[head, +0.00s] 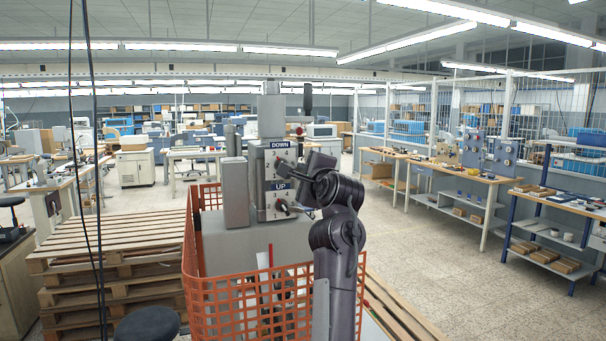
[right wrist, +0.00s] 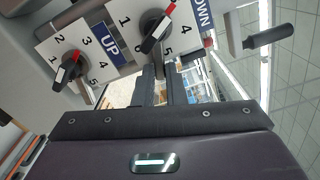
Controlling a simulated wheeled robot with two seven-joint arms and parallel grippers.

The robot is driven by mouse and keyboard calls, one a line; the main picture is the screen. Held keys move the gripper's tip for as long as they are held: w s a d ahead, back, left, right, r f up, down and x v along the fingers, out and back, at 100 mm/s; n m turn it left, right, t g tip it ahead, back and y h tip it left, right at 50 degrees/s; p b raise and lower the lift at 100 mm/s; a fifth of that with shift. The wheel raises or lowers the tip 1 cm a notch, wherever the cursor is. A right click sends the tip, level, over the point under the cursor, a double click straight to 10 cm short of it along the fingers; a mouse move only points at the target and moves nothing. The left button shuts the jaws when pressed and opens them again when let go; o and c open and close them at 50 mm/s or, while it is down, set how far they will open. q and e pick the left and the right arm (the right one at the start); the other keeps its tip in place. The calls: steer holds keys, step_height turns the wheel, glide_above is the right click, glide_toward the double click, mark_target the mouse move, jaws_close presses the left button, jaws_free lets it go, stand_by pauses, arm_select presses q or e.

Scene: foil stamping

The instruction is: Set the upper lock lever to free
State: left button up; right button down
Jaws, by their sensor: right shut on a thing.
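The grey machine head (head: 259,185) carries a DOWN plate (head: 280,145) above a UP plate (head: 281,185), each with a numbered dial below it. My right gripper (head: 296,172) reaches in from the right at the upper dial. In the right wrist view its fingers (right wrist: 162,85) are closed on a narrow part just below the upper dial knob (right wrist: 157,28), seemingly the upper lock lever, mostly hidden by the fingers. The lower dial knob (right wrist: 67,72) is apart from the gripper. The lever's exact setting is hidden. My left gripper is out of view.
An orange mesh fence (head: 230,290) stands around the machine's front. Stacked pallets (head: 110,265) lie to the left.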

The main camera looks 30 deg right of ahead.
mark_target(292, 149)
steer(key=shift+w+a+r+n+b, duration=0.2)
steer(key=shift+r+n, duration=0.6)
steer(key=shift+n, duration=1.45)
steer(key=shift+s+a+r+n+b, duration=0.1)
steer(key=shift+a+r+n+b, duration=0.2)
steer(key=shift+r+n, duration=1.3)
steer(key=shift+w+a+r+n+b, duration=0.1)
steer(key=shift+a+n+b, duration=0.15)
steer(key=shift+n, duration=2.7)
steer(key=c, duration=1.5)
jaws_free()
